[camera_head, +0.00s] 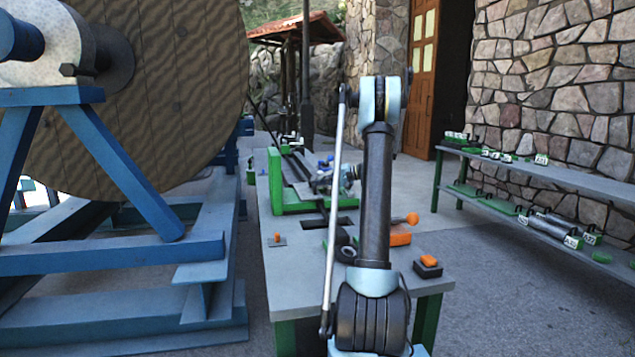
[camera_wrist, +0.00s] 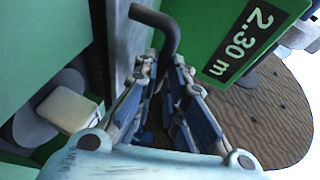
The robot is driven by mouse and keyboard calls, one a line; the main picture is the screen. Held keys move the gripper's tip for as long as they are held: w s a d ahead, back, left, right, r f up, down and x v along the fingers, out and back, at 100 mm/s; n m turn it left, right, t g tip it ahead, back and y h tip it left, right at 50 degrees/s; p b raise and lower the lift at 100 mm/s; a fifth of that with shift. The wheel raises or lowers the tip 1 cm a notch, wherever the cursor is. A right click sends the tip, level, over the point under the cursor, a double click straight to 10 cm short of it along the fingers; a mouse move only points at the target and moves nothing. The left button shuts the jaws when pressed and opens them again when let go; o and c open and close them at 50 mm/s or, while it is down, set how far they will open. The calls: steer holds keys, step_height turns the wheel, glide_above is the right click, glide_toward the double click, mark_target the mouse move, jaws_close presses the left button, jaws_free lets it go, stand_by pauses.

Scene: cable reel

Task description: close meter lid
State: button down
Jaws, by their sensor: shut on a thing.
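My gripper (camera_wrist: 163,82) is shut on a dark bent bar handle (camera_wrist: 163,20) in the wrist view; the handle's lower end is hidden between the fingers. A green panel (camera_wrist: 208,30) with a black "2.30 m" label (camera_wrist: 245,36) is just right of the handle. A grey strip (camera_wrist: 121,45) and another green surface (camera_wrist: 45,40) are on the left. I cannot tell which of these is the meter lid. In the head view my gripper (camera_head: 325,181) is over the worktable beside a green bracket (camera_head: 276,182), and my arm hides part of this area.
The grey worktable (camera_head: 290,262) holds orange-topped parts, including an orange block (camera_head: 399,237) and a small black-and-orange piece (camera_head: 428,266). A large wooden reel (camera_head: 170,80) on a blue stand (camera_head: 110,254) is at left. A shelf rack (camera_head: 540,172) stands at right.

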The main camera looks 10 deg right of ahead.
steer(key=shift+w+d+f+m+y, duration=0.1)
steer(key=shift+d+f+m+y, duration=0.2)
steer(key=shift+d+f+y, duration=0.25)
steer(key=shift+a, duration=0.15)
steer(key=c, duration=1.7)
jaws_free()
steer(key=shift+o, duration=0.2)
steer(key=v, duration=1.2)
steer(key=shift+f, duration=0.1)
